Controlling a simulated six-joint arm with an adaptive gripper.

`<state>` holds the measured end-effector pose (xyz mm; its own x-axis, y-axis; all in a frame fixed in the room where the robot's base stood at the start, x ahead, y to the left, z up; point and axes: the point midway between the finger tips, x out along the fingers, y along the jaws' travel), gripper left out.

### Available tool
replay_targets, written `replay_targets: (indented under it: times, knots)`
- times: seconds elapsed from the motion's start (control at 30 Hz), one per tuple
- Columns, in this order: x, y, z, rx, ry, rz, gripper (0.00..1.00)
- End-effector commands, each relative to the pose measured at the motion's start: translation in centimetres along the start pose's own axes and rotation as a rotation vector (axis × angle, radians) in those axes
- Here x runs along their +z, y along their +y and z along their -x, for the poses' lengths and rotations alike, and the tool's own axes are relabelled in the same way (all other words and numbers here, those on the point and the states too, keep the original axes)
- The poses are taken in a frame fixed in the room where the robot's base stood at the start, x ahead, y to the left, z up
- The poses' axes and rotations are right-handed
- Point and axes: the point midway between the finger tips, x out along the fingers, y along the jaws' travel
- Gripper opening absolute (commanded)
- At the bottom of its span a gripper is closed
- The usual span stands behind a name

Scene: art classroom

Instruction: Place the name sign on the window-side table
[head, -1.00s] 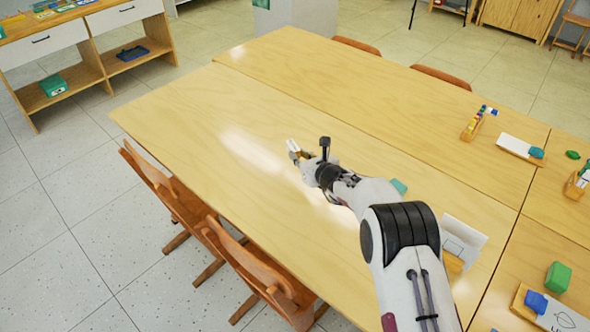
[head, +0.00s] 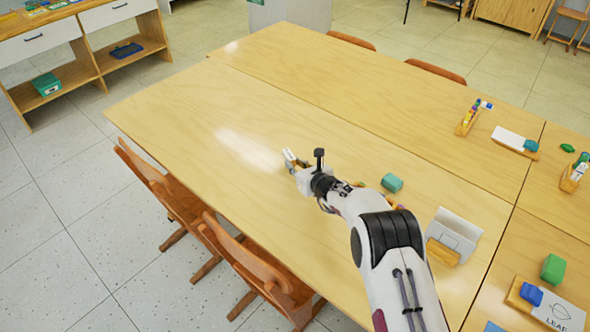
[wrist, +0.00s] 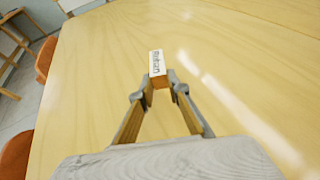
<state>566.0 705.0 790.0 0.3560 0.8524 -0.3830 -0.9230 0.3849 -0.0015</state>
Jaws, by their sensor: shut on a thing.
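The name sign (wrist: 156,64) is a small wooden block with a white, dark-lettered face. My gripper (wrist: 158,84) is shut on it, with a fingertip on each side. In the head view the sign (head: 288,155) is a small pale piece at the tip of my gripper (head: 294,162). I cannot tell whether the sign touches the tabletop. No window shows, so I cannot tell which table is the window-side one.
Wooden chairs (head: 240,255) line the near left edge. A second table (head: 330,75) adjoins behind. The tabletop left of my gripper is clear.

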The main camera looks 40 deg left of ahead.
Motion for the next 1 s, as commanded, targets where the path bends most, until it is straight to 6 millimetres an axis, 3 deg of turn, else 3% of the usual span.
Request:
replay_targets:
  times: [0.23,0.77,0.8,0.83,1.0]
  knots:
    - [-1.9,0.0,-0.8,0.000,0.000,0.000,0.00]
    - [-2.4,0.0,-1.0,0.000,-0.001,0.000,0.00]
    - [-2.4,0.0,-1.0,0.000,-0.001,0.000,0.26]
    - [-2.3,0.0,-1.0,0.000,-0.001,0.000,0.33]
    - [-2.4,0.0,-1.0,0.000,0.000,0.000,0.33]
